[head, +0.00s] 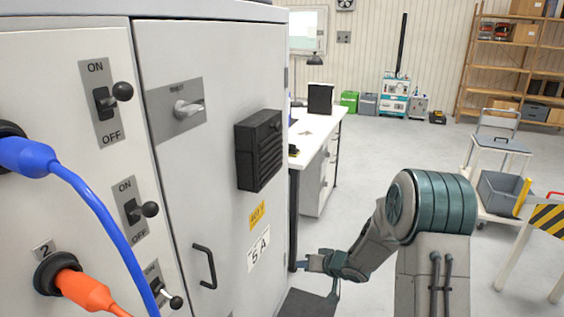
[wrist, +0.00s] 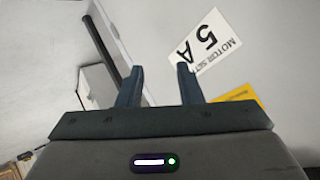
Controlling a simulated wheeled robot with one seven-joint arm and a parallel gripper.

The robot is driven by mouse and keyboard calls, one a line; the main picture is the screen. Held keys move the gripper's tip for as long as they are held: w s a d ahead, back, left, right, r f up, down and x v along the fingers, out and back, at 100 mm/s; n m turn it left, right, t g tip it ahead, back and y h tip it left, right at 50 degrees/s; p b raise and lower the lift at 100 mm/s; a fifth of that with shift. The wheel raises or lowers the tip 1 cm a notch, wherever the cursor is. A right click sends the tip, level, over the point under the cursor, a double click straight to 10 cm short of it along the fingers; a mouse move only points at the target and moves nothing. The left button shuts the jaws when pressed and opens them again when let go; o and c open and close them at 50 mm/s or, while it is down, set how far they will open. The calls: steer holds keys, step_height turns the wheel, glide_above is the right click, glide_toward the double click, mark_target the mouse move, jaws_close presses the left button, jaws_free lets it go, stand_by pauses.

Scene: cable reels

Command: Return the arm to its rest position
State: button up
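My gripper (wrist: 160,86) shows in the wrist view with its two dark blue fingers apart and nothing between them. In the head view my gripper (head: 303,262) is small, low in front of the right edge of the grey cabinet (head: 222,225). My arm is folded, with its elbow at the right of the head view. In the wrist view the white "MOTOR SET 5 A" label (wrist: 215,42) lies behind the right finger. Whether the gripper touches the cabinet cannot be told.
A blue plug (head: 25,156) and an orange plug (head: 85,290) sit in the cabinet panel at left. A door handle (head: 205,266) sticks out. A white workbench (head: 322,135) stands behind. A trolley (head: 490,195) and a striped barrier (head: 548,218) stand right. Floor between is clear.

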steer(key=s+d+r+m+h+p, duration=0.1)
steer(key=s+d+r+h+p, duration=0.3)
steer(key=r, duration=0.6)
steer(key=s+d+r+h+p, duration=0.2)
steer(key=s+d+r+h, duration=0.3)
steer(key=r, duration=0.6)
steer(key=s+a+r+g+y+p, duration=0.1)
steer(key=s+r, duration=0.4)
steer(key=s, duration=0.7)
steer(key=s+a+r+g+y+p, duration=0.1)
steer(key=s+r+g+p, duration=0.3)
steer(key=s, duration=0.7)
steer(key=shift+s+a+r+p, duration=0.15)
steer(key=shift+s+r+p, duration=0.25)
steer(key=shift+p, duration=0.05)
